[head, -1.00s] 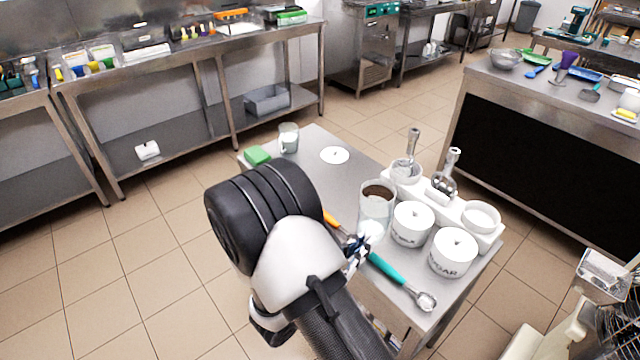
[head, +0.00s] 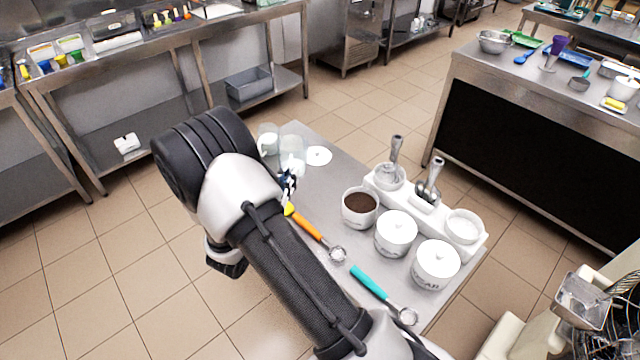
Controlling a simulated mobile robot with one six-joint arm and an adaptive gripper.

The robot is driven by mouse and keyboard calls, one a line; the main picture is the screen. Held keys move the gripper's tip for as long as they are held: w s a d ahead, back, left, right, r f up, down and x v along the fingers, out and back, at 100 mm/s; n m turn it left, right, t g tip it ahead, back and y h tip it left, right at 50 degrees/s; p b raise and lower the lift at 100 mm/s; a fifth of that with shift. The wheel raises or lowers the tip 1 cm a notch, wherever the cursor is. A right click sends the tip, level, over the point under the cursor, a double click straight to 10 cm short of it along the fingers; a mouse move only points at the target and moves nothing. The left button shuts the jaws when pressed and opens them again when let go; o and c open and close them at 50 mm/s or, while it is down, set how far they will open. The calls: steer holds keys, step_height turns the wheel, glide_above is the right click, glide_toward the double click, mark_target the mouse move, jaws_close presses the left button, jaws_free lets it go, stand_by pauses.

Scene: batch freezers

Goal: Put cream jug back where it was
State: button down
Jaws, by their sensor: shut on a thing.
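My gripper (head: 288,184) is shut on a clear jug (head: 292,146) with something white low in it, and holds it over the far left part of the steel table (head: 347,156). I take this jug for the cream jug; no label is readable. Another clear vessel with white in it (head: 267,138) stands close behind it to the left. The two overlap in the picture, so I cannot tell whether they touch. I cannot tell whether the held jug's base meets the table. My arm covers the table's left edge.
A white lid (head: 318,156) lies just right of the held jug. Orange (head: 312,232) and teal scoops (head: 382,292) lie in front.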

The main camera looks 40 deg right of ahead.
steer(key=d+r+g+p, duration=0.1)
steer(key=d+r+p, duration=0.25)
steer(key=d, duration=0.65)
steer(key=shift+m+h, duration=0.4)
steer(key=f+b, duration=0.2)
steer(key=f, duration=0.4)
steer(key=f+b, duration=0.2)
steer(key=f, duration=0.4)
steer(key=f+b, duration=0.2)
steer(key=f, duration=0.5)
steer(key=shift+w+b, duration=0.3)
steer(key=shift+w, duration=0.1)
steer(key=shift+r, duration=0.1)
steer(key=c, duration=2.2)
jaws_free()
steer(key=shift+f, duration=0.2)
steer(key=o, duration=0.5)
